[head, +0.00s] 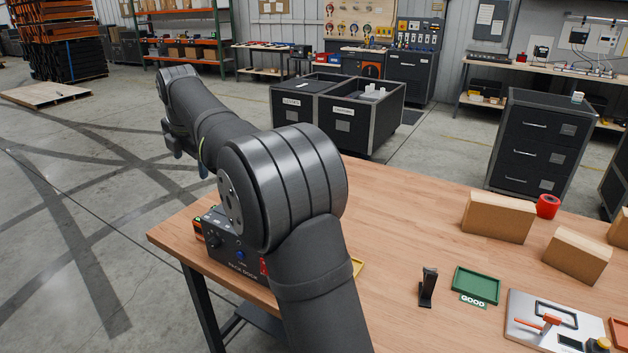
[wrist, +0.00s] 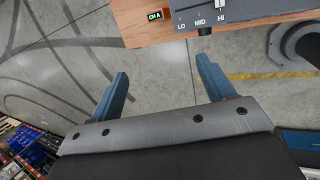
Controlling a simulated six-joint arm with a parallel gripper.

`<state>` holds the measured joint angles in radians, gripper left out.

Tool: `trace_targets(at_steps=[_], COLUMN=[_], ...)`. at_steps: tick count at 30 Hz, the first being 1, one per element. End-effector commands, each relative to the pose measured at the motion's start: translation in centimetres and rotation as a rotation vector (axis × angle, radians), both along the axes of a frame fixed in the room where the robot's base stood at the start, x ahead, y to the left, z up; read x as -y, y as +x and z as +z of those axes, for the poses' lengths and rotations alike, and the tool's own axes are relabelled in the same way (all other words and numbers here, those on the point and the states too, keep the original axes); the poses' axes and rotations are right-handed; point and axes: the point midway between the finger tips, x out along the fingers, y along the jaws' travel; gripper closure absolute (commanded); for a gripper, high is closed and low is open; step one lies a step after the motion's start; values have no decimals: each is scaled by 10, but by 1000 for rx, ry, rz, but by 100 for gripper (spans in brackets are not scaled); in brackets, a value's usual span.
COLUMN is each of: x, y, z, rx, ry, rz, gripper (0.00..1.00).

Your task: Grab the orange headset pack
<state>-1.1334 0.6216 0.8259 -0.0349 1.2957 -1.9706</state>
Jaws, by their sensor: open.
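A black dock box lettered PACK DOCK (head: 238,264) stands at the table's left edge, partly hidden behind my arm. Small orange and green parts (head: 198,229) show at its left end; I cannot tell whether they belong to the orange headset pack. No whole orange pack can be made out. In the wrist view, a green CH A label with an orange edge (wrist: 154,16) sits beside a grey panel marked LO, MID, HI (wrist: 207,14). My gripper (wrist: 163,68) is open and empty, its blue fingers over the floor just off the table edge. It also shows in the head view (head: 190,161).
The wooden table (head: 400,240) holds a black stand (head: 428,287), a green GOOD tray (head: 475,284), cardboard boxes (head: 497,217), red tape (head: 547,206) and a scale-like plate (head: 530,330). Black totes (head: 340,125) stand on the floor behind. The table's middle is clear.

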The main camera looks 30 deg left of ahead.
Motion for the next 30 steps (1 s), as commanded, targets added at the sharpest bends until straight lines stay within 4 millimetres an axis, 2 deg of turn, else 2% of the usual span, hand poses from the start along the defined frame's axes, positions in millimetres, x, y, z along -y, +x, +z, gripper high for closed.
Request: trace_targets(at_steps=[4,7,11,15,21,24,30], x=[-1,-11,-36,-67,-100,-108,-113], y=[0,-1,-2,-7,-18,-22,-21], z=[-2,-12,-41,-83,-131,-146,-161], rx=[1,16,64,145,257,295,323], ry=[-4,-29,-101,-200,-301,-329,-350], rz=[1,2,0,-11,-36,-47,-58], gripper=[25,25,25,25,25,25,25])
